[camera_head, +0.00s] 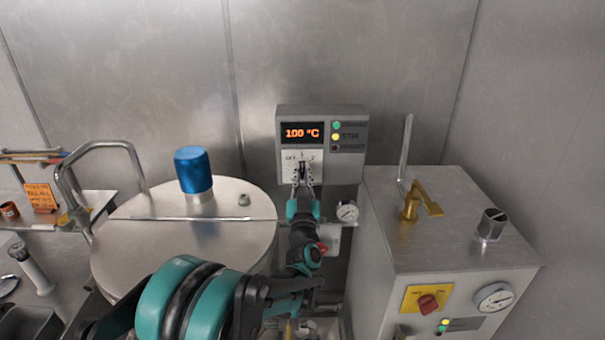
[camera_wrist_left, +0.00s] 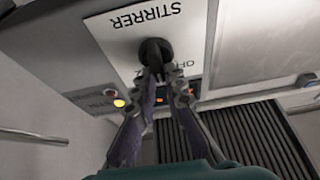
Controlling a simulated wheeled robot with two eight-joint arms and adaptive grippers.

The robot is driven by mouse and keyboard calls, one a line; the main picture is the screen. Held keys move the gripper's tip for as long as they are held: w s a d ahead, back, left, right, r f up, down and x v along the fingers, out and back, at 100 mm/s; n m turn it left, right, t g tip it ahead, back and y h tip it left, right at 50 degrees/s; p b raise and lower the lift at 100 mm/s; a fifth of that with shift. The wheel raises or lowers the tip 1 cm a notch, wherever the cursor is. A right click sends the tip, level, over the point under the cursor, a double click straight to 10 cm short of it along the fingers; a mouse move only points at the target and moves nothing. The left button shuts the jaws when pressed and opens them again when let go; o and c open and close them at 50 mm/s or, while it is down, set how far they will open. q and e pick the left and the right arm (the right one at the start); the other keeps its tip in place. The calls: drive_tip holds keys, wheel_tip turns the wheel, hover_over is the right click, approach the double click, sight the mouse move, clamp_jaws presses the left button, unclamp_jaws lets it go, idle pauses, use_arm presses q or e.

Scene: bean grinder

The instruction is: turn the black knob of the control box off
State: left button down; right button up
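The grey control box (camera_head: 345,158) hangs on the back wall in the head view. Its display (camera_head: 302,133) reads 100 °C in orange. Below it is a white plate (camera_head: 287,162) marked OFF at left and 2 at right. The black knob (camera_head: 303,166) on this plate is mostly covered by my left gripper (camera_head: 303,178). In the left wrist view the knob (camera_wrist_left: 154,50) shows beside the label STIRRER, upside down. My left fingertips (camera_wrist_left: 167,78) are close together with the knob's handle between them. The knob's exact pointing is hidden. My right gripper is not in view.
A steel vessel (camera_head: 140,235) with a blue cap (camera_head: 193,170) stands left of my left arm. A metal cabinet (camera_head: 450,230) with a brass valve (camera_head: 415,205) and a red knob (camera_head: 428,303) stands at right. A small gauge (camera_head: 347,211) sits below the control box.

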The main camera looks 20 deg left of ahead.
use_arm(q)
drive_tip(key=shift+n, duration=0.3)
drive_tip(key=n+y, duration=0.1)
drive_tip(key=n, duration=0.2)
drive_tip(key=n+g+y, duration=0.1)
drive_tip(key=n+y, duration=0.1)
drive_tip(key=n, duration=0.1)
drive_tip(key=shift+a, duration=0.1)
drive_tip(key=shift+s+a+f+n+g+y+p, duration=0.15)
drive_tip(key=shift+n+g+y, duration=0.25)
drive_tip(key=shift+n, duration=0.6)
drive_tip(key=shift+w+d+r+n+g+y+p, duration=0.1)
drive_tip(key=shift+n+g+y, duration=0.25)
drive_tip(key=shift+n, duration=0.65)
drive_tip(key=shift+s+a+f+n+g+y+p, duration=0.2)
drive_tip(key=shift+n+g, duration=0.35)
drive_tip(key=shift+n, duration=0.45)
drive_tip(key=shift+w+d+r, duration=0.1)
drive_tip(key=shift+w+r, duration=0.05)
drive_tip(key=c, duration=1.6)
unclamp_jaws()
